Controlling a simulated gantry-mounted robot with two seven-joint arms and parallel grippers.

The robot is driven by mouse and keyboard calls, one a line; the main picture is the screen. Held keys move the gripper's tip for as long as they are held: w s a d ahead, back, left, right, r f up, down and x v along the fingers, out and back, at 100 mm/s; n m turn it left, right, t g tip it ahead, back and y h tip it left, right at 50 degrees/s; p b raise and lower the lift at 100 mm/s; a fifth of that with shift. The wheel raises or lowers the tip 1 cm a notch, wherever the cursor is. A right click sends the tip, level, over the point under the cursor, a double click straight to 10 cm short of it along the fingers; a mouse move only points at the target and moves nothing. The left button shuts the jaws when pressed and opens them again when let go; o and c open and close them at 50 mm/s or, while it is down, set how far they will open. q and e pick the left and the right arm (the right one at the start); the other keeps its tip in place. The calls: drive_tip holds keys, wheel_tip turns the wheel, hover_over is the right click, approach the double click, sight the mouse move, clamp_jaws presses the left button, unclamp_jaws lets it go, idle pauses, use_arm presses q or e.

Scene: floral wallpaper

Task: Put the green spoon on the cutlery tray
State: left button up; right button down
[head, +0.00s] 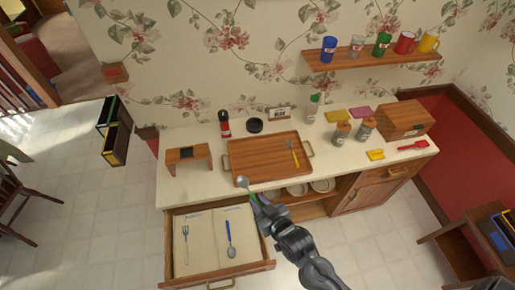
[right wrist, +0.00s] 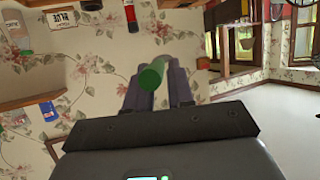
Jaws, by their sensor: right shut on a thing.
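The green spoon shows its metal bowl (head: 243,182) in the head view, over the counter's front edge near the wooden tray's front left corner. My right gripper (head: 258,199) is shut on the spoon's green handle, which also shows end-on between the fingers (right wrist: 152,99) in the right wrist view as the green handle (right wrist: 153,74). The wooden tray (head: 257,158) with two side handles lies on the counter. A yellow-handled fork (head: 293,152) lies on its right part. The tray's left and middle are bare. My left gripper is not in view.
An open drawer (head: 265,266) below holds a plain fork (head: 186,241) and a blue-handled spoon (head: 229,238). A small wooden stand (head: 188,158) is left of the tray. A red bottle (head: 224,124), jars (head: 342,133) and a wooden box (head: 403,119) stand on the counter.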

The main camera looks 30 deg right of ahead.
drive_tip(key=w+d+f+m+h+b, duration=0.1)
drive_tip(key=w+d+f+b, duration=0.2)
drive_tip(key=d+f+b, duration=0.45)
drive_tip(key=w+d+f+b, duration=0.3)
drive_tip(key=d+f+b, duration=0.2)
drive_tip(key=d+f, duration=0.4)
drive_tip(key=w+d+m+h+b, duration=0.1)
drive_tip(key=w+d+b, duration=0.4)
drive_tip(key=d+b, duration=0.3)
drive_tip(key=w+d+f+m+h+b, duration=0.1)
drive_tip(key=w+d+b, duration=0.4)
drive_tip(key=d+b, duration=0.2)
drive_tip(key=shift+w+d+f+h+b, duration=0.2)
drive_tip(key=shift+d+h+b, duration=0.2)
drive_tip(key=shift+b, duration=0.25)
